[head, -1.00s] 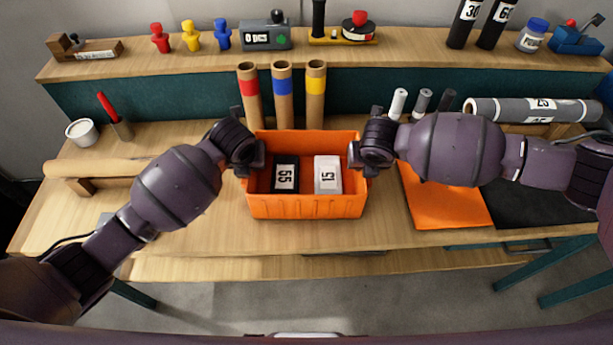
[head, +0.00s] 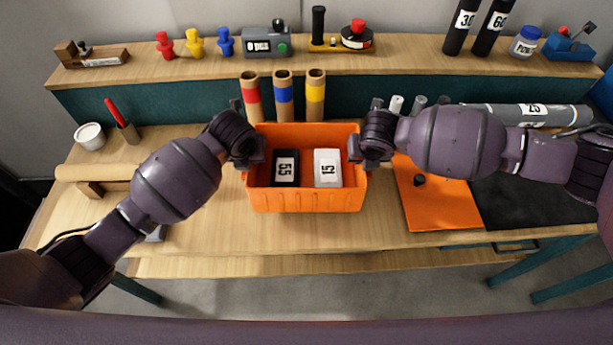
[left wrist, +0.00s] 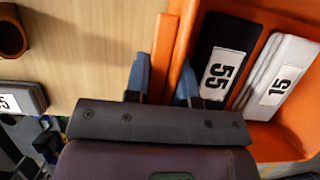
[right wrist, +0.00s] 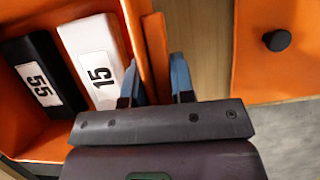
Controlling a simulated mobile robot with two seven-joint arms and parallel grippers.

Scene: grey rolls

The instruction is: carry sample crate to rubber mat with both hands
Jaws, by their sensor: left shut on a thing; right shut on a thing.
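The orange sample crate (head: 305,201) is level in front of me and holds a black block (head: 286,168) marked 55 and a white block (head: 328,168) marked 15. My left gripper (head: 250,160) is shut on its left wall, which shows between the fingers in the left wrist view (left wrist: 165,75). My right gripper (head: 362,155) is shut on its right wall, seen in the right wrist view (right wrist: 155,75). I cannot tell whether the crate's base touches the bench. The dark rubber mat (head: 520,205) lies at the right, partly under my right arm.
An orange panel with a black knob (head: 419,180) lies between crate and mat. Cardboard tubes (head: 284,98) stand close behind the crate. A grey roll (head: 530,112) lies behind the mat. A white tin (head: 90,136) stands at the left. The bench front is clear.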

